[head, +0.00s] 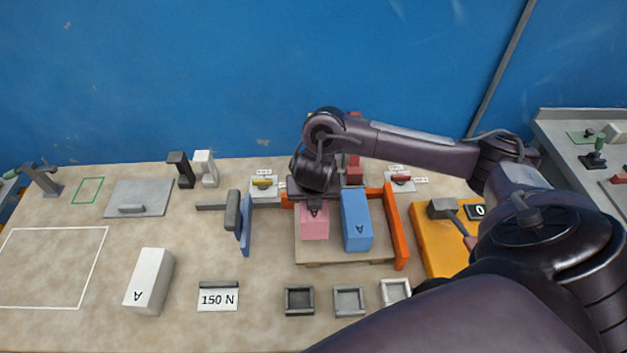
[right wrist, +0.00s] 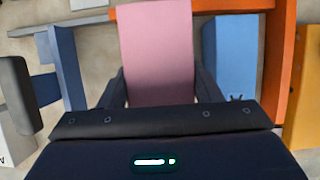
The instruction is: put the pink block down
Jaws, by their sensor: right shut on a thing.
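The pink block (head: 315,224) is in the orange-framed mould on the wooden board (head: 345,264), left of the blue block (head: 356,222). My right gripper (head: 315,204) comes down on it from above and is shut on it. In the right wrist view the pink block (right wrist: 158,50) stands between the two fingers (right wrist: 160,88), with the blue block (right wrist: 236,55) to its right across a gap. I cannot tell whether the pink block's underside touches the board. My left gripper is not in view.
The orange side wall (head: 396,228) bounds the mould on the right. A blue panel with a grey handle (head: 240,222) stands to the left. A white block (head: 150,281) and a 150 N sign (head: 218,298) are at the front left. Several small square trays (head: 349,301) line the front.

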